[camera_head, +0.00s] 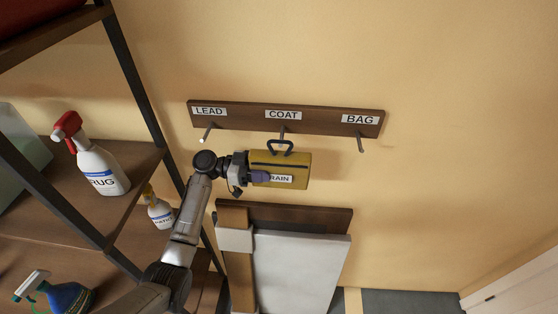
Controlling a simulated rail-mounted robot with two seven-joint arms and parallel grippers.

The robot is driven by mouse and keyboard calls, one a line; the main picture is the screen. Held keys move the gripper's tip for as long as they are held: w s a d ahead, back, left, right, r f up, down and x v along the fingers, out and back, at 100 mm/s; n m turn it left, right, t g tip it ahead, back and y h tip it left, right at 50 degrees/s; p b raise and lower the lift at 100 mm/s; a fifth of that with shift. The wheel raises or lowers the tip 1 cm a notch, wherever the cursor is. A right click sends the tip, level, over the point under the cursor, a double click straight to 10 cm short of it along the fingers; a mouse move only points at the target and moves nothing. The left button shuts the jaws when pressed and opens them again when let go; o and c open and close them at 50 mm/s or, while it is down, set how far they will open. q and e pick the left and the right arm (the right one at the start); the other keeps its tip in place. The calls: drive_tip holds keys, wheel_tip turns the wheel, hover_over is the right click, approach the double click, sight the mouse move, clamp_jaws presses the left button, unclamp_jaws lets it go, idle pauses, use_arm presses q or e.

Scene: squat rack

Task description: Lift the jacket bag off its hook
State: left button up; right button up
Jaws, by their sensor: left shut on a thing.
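The jacket bag (296,163) is a small mustard-yellow pouch with a white label reading "RAIN", partly covered on its left. Its dark loop (280,147) is at the middle hook (283,131), under the "COAT" label. I cannot tell whether the loop still rests on the hook. My left gripper (258,176) comes in from the left and is shut on the bag's left side. My right gripper is not in view.
The brown hook board (323,120) also has empty hooks under "LEAD" (207,132) and "BAG" (360,144). A shelf unit with spray bottles (100,170) stands at the left. Flat panels (300,268) lean below the bag. The wall at the right is clear.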

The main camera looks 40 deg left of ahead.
use_arm(q)
drive_tip(key=shift+s+d+r, duration=0.1)
drive_tip(key=shift+s+d, duration=0.15)
drive_tip(key=shift+s, duration=0.15)
drive_tip(key=shift+s+d, duration=0.25)
drive_tip(key=shift+s, duration=0.15)
drive_tip(key=s+d, duration=0.3)
drive_tip(key=s, duration=0.2)
drive_tip(key=shift+s+p, duration=0.15)
drive_tip(key=shift+p, duration=0.25)
